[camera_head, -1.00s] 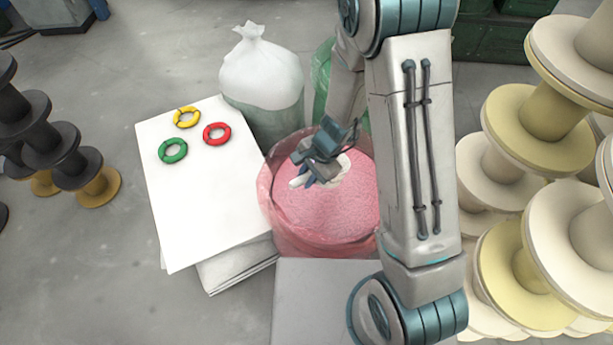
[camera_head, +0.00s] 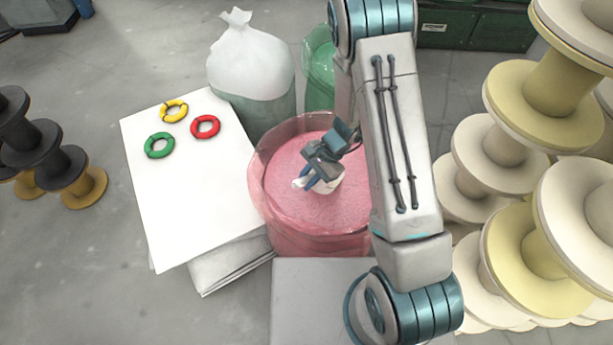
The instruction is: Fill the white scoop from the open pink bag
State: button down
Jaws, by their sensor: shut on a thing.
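The open pink bag (camera_head: 278,235) stands in the middle of the view, filled with pink granular material (camera_head: 330,210). My gripper (camera_head: 314,182) is over the bag's opening and is shut on the white scoop (camera_head: 331,182). The scoop is small in view and partly hidden by my gripper. It is at or just above the pink material; I cannot tell whether it touches it or what it contains.
A white board (camera_head: 195,190) left of the bag bears yellow (camera_head: 174,111), red (camera_head: 205,127) and green rings (camera_head: 159,145). A tied white bag (camera_head: 250,75) and a green bag (camera_head: 319,75) stand behind. Pale spools (camera_head: 545,110) crowd the right; dark spools (camera_head: 60,165) stand left.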

jog(key=shift+w+d+f+b, duration=0.15)
jog(key=shift+f+b, duration=0.35)
jog(key=shift+f, duration=0.3)
jog(key=shift+w+d+f+b, duration=0.15)
jog(key=shift+f+b, duration=0.3)
jog(key=shift+f, duration=0.4)
jog(key=shift+w+d+f+b, duration=0.15)
jog(key=shift+f+b, duration=0.35)
jog(key=shift+f, duration=0.3)
